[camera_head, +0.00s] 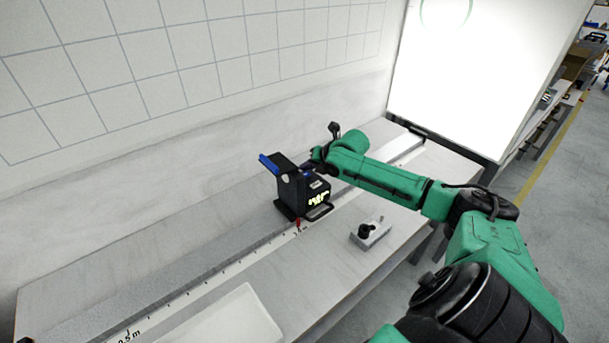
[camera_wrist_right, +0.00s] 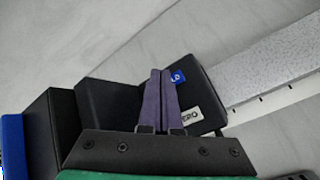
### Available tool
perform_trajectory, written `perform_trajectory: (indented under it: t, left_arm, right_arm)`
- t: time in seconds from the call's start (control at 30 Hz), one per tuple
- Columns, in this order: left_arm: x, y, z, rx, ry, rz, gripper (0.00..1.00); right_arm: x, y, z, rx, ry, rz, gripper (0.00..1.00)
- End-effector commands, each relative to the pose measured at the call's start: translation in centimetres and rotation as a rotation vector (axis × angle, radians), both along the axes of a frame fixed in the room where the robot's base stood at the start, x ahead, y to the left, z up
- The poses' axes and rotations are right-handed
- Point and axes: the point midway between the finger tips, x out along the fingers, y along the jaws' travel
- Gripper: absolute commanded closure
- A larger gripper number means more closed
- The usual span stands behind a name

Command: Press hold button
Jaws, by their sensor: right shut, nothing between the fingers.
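A black device (camera_head: 318,205) with a lit display on its front stands on the bench. In the right wrist view the device's dark casing (camera_wrist_right: 105,103) carries a pale label that looks like "ZERO" upside down (camera_wrist_right: 190,117) and a small blue patch (camera_wrist_right: 178,76). Which of these is the hold button I cannot tell. My right gripper (camera_head: 307,168) is at the top of the device, its fingers shut and empty. In the right wrist view its purple-grey fingertips (camera_wrist_right: 161,72) lie over the casing, between the label and the left part; contact is unclear. My left gripper is out of view.
A measuring rail (camera_head: 250,250) with a scale runs along the bench, with a small red marker (camera_head: 298,224) by the device. A small grey block with a black knob (camera_head: 378,235) sits right of it. A white tray (camera_head: 220,322) lies at the front. A bright panel stands behind right.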

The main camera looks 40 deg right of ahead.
Motion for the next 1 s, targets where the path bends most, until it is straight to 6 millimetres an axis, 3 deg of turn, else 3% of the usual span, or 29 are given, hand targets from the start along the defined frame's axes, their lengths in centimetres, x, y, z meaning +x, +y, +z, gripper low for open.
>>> perform_trajectory:
  t: [1.0]
  left_arm:
    - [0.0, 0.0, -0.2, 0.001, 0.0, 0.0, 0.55]
  right_arm:
    - [0.0, 0.0, -1.4, 0.0, 0.0, 0.0, 1.0]
